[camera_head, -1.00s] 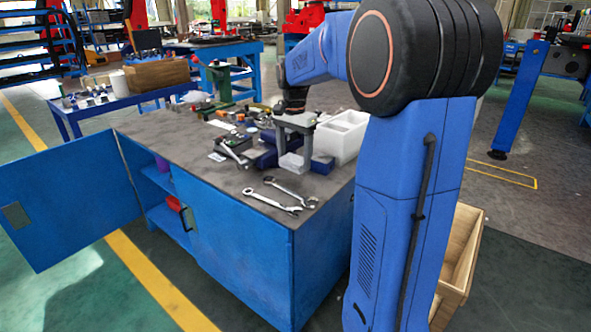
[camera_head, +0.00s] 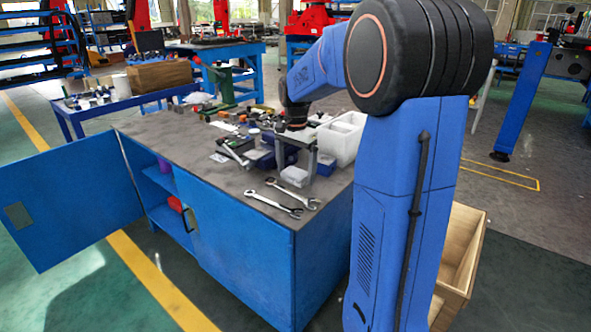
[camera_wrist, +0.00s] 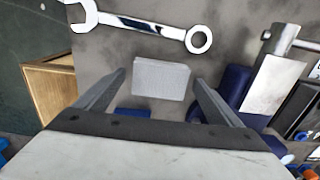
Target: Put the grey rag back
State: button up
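A small pale grey block-like bundle (camera_wrist: 160,78), which looks like the grey rag folded up, lies near the front right of the blue cabinet's top (camera_head: 235,181). It also shows in the head view (camera_head: 294,175), partly behind my gripper. My gripper (camera_head: 297,167) points down over it. In the wrist view my gripper (camera_wrist: 160,80) is open, with one finger on each side of the bundle and visible gaps between. Whether the fingertips reach its height is hard to tell.
Two wrenches (camera_head: 283,196) lie just in front. A white bin (camera_head: 341,137) stands behind right; blue cases (camera_head: 283,149) and tools crowd the back. The cabinet's left door (camera_head: 70,200) stands open, showing shelves with a red thing (camera_head: 174,204). A wooden crate (camera_head: 462,262) stands at right.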

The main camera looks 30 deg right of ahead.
aim_at(296, 173)
jog(key=shift+r, duration=0.1)
notch_tip(296, 173, up, 12)
dwell(0.6)
jog(key=s+a+f+n+t, duration=0.2)
jog(key=s+a+n, duration=0.65)
jog(key=s, duration=0.65)
jog(key=s+a+f+n+t, duration=0.1)
jog(key=s+a+f+n, duration=0.1)
jog(key=s+f, duration=0.3)
jog(key=s+a+f+n+t, duration=0.1)
jog(key=s+a+f+n, duration=0.2)
jog(key=s, duration=0.7)
jog(key=shift+a+f+t, duration=0.4)
jog(key=shift+a+f, duration=0.75)
jog(key=shift+f, duration=0.1)
jog(key=shift+s+n, duration=0.1)
jog(key=shift+n, duration=0.15)
jog(key=shift+c, duration=0.3)
